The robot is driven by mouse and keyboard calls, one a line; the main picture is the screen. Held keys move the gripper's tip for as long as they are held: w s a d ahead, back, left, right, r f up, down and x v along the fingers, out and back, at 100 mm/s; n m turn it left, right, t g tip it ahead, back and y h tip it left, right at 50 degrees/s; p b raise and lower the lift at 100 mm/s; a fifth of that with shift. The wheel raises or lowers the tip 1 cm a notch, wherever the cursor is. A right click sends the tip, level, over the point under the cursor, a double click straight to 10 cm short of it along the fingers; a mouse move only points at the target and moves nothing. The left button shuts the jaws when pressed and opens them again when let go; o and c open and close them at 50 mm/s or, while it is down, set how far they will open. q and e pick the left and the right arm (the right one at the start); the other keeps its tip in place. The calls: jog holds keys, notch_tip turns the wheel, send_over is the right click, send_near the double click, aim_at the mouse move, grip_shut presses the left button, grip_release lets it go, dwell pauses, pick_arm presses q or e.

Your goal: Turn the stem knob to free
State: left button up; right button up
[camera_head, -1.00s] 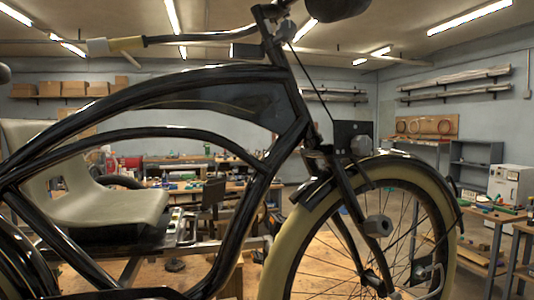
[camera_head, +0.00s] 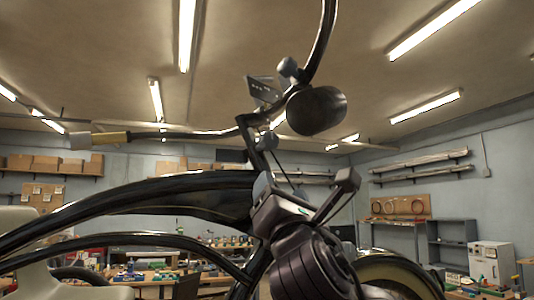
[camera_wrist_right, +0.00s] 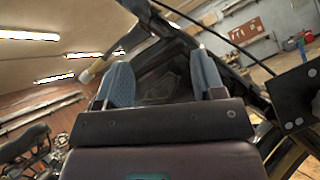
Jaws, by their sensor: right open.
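A small grey rounded knob (camera_head: 268,141), which looks like the stem knob, sits on the stem below the handlebar (camera_head: 240,126) of the black trike frame (camera_head: 150,193). Its setting is too small to read. My right gripper (camera_head: 305,182) is open and empty, below and right of the knob, in front of the head tube. They look apart. In the right wrist view its two blue pads (camera_wrist_right: 163,76) stand apart with dark frame parts beyond them. I cannot make out the knob there. My left gripper is not in view.
A dark round headlamp (camera_head: 316,110) hangs above my right gripper. A thin cable runs down beside the stem. The front wheel (camera_head: 405,273) is partly hidden behind my right arm. Workbenches and shelves (camera_head: 450,245) stand well behind.

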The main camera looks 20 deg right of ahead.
aim_at(271, 144)
jog(key=shift+n+t, duration=0.5)
jog(key=shift+n, duration=0.2)
jog(key=w+r+p, duration=0.1)
jog(key=w+r, duration=0.1)
jog(key=r, duration=0.1)
jog(key=w+r+p, duration=0.1)
jog(key=r, duration=0.2)
jog(key=w+r+p, duration=0.1)
jog(key=w+r, duration=0.1)
jog(key=r, duration=0.1)
jog(key=shift+w+r, duration=0.3)
jog(key=shift+r, duration=0.1)
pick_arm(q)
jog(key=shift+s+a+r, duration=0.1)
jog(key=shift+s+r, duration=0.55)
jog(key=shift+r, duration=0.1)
pick_arm(e)
jog(key=shift+w+r, duration=0.4)
jog(key=shift+w, duration=0.05)
jog(key=c, duration=0.9)
jog(key=shift+c, duration=0.2)
